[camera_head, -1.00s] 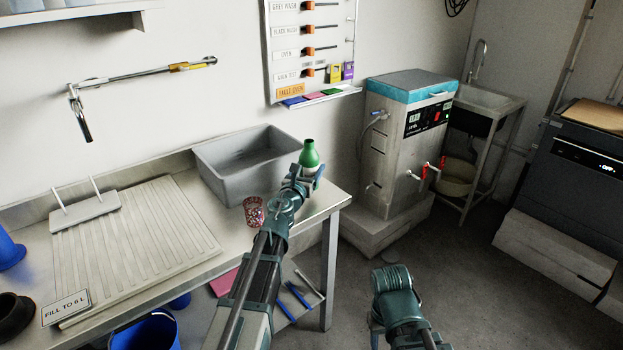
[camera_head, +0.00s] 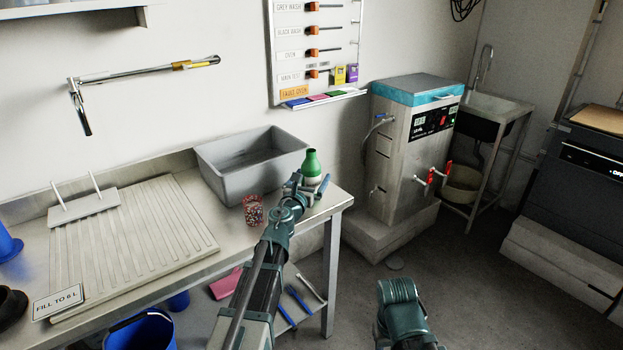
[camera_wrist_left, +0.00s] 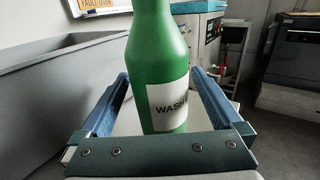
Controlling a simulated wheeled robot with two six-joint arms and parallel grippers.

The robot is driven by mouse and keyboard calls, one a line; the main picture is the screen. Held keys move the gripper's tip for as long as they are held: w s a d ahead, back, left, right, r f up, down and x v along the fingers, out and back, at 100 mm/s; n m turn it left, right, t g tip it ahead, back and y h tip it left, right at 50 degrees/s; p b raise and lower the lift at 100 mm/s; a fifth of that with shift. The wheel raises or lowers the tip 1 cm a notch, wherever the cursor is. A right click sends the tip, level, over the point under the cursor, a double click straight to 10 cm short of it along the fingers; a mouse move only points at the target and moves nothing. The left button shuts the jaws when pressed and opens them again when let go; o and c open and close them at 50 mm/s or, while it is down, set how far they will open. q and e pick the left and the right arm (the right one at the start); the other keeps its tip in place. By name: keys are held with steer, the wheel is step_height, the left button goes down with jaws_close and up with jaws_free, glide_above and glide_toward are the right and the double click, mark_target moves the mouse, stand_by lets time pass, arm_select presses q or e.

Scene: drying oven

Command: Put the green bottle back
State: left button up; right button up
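The green bottle (camera_head: 311,164) stands upright near the right end of the metal bench (camera_head: 338,196), to the right of the grey basin. In the left wrist view the bottle (camera_wrist_left: 158,60) shows a white label reading "WASH"; its cap is cut off by the top edge. My left gripper (camera_head: 311,182) is low around the bottle. In the left wrist view its blue fingers (camera_wrist_left: 160,85) are spread on either side of it, with pale gaps between fingers and bottle. My right arm shows at the lower right, but its fingers are not visible.
The grey basin (camera_head: 220,178) stands just left of the bottle. A ribbed drainboard (camera_head: 130,240) lies farther left. The steel oven unit (camera_head: 398,160) stands beyond the bench's right end.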

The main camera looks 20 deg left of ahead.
arm_select(q)
steer(key=shift+r, duration=0.25)
steer(key=s, duration=0.8)
steer(key=s+a, duration=0.1)
steer(key=s, duration=0.3)
steer(key=shift+f, duration=0.1)
step_height(320, 180, up, 5)
steer(key=n+y+p, duration=0.4)
steer(key=n+p, duration=0.2)
steer(key=n, duration=0.2)
steer(key=s+d+f+n+g+p, duration=0.2)
steer(key=s+d+n+g+p, duration=0.6)
steer(key=s+n, duration=0.4)
steer(key=s+d+f+n+g+h+p, duration=0.1)
steer(key=s+d+n+g+p, duration=0.8)
steer(key=s+n, duration=0.3)
steer(key=shift+s+d+f+n+g+h, duration=0.3)
steer(key=shift+s+f+n+g, duration=0.1)
steer(key=shift+n+g, duration=0.15)
